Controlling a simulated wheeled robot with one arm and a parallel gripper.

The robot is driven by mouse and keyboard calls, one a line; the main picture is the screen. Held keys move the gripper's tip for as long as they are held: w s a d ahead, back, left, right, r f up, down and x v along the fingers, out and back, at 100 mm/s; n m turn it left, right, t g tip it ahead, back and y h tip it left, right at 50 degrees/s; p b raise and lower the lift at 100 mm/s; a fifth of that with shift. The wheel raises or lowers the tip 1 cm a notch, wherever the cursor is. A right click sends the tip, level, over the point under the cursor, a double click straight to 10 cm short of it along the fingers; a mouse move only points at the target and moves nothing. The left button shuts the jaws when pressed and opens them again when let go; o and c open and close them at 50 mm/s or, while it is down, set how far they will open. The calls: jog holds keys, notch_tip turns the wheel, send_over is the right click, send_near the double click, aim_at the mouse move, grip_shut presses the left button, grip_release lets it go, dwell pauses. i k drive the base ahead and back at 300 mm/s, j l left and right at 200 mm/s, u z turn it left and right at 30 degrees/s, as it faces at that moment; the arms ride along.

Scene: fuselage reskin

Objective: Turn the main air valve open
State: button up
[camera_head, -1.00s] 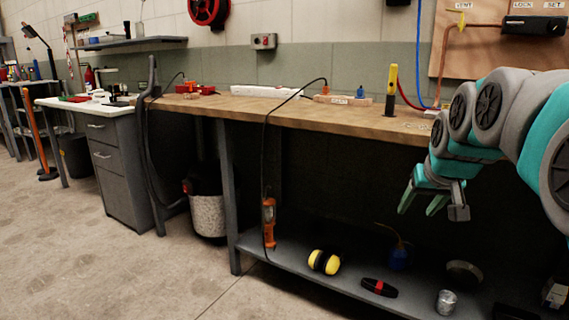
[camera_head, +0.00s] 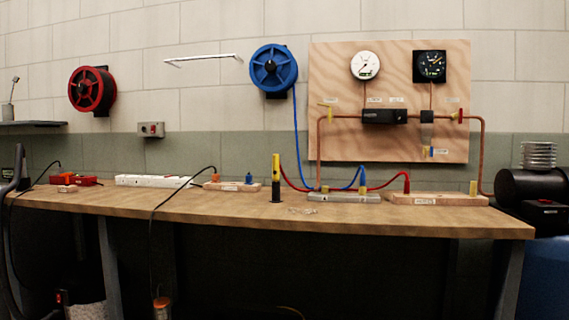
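A wooden board (camera_head: 340,80) on the wall carries copper pipework with several small coloured handles. A yellow handle (camera_head: 328,108) is at the pipe's upper left and a red handle (camera_head: 460,116) is at its right. A small blue handle (camera_head: 431,151) hangs below the black block (camera_head: 427,116) under the right-hand gauge. The labels are too small to read, so I cannot tell which handle is the main air valve or how it is set. My gripper is not in view.
A wooden workbench (camera_head: 240,211) spans the front below the board. Red and blue hoses, a yellow-and-black tool (camera_head: 276,179) and a white power strip (camera_head: 150,181) are on it. A blue reel (camera_head: 273,68) and a red reel (camera_head: 92,90) hang on the wall. Black equipment (camera_head: 528,186) stands right.

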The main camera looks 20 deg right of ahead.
aim_at(460, 116)
jog(key=z, duration=1.65)
